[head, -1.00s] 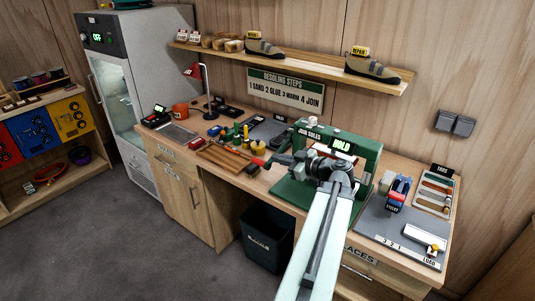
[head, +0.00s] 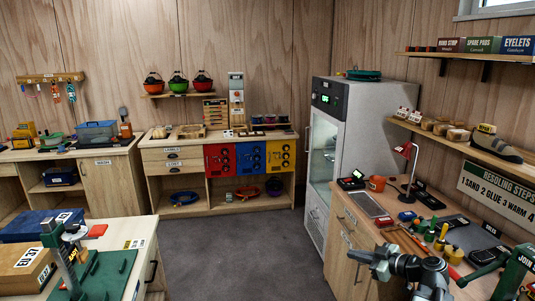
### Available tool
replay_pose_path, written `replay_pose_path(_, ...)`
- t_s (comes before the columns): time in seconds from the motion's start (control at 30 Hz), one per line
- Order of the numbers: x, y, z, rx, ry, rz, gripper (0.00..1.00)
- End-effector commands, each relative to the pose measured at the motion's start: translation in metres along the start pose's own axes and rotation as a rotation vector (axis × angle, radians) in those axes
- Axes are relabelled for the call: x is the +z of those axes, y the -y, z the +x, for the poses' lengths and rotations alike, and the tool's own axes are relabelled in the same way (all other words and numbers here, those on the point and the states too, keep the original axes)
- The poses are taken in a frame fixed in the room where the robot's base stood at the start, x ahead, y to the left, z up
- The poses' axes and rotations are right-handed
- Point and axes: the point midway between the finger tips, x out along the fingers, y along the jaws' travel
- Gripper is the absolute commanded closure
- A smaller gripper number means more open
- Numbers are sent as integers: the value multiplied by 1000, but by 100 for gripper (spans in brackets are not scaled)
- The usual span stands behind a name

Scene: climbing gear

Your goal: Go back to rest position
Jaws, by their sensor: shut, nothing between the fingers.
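My gripper (head: 362,256) shows at the lower right, in front of the resoling workbench (head: 352,232). It is shut and empty, pointing left, and appears to hang near the bench's front edge. My grey arm joints (head: 410,268) show just to its right, and the rest of the arm runs out of the bottom of the picture. I cannot tell exactly how far the gripper is from the bench top.
The bench holds a red lamp (head: 404,152), an orange mug (head: 377,183) and several tools. A grey cabinet (head: 358,135) stands behind it. A table with a green press (head: 62,255) is at the lower left. The grey floor (head: 255,240) between is clear.

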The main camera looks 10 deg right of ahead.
Motion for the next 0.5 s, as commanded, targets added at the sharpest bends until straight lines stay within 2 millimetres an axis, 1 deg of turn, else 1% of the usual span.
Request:
replay_pose_path(0.03,-12,31,38,-86,21,-20,100)
replay_pose_path(0.07,-17,49,57,-134,40,-26,100)
replay_pose_path(0.1,-22,75,81,-198,69,-31,100)
replay_pose_path(0.17,-28,116,113,-292,127,-34,100)
replay_pose_path(0.2,-31,144,132,-350,172,-31,100)
replay_pose_path(0.27,-33,184,155,-427,251,-24,100)
replay_pose_path(0.3,-32,209,166,-467,307,-15,100)
replay_pose_path(0.33,-31,226,173,-492,351,-8,100)
replay_pose_path(0.4,-28,260,184,-533,455,10,100)
replay_pose_path(0.5,-19,300,192,-549,619,46,100)
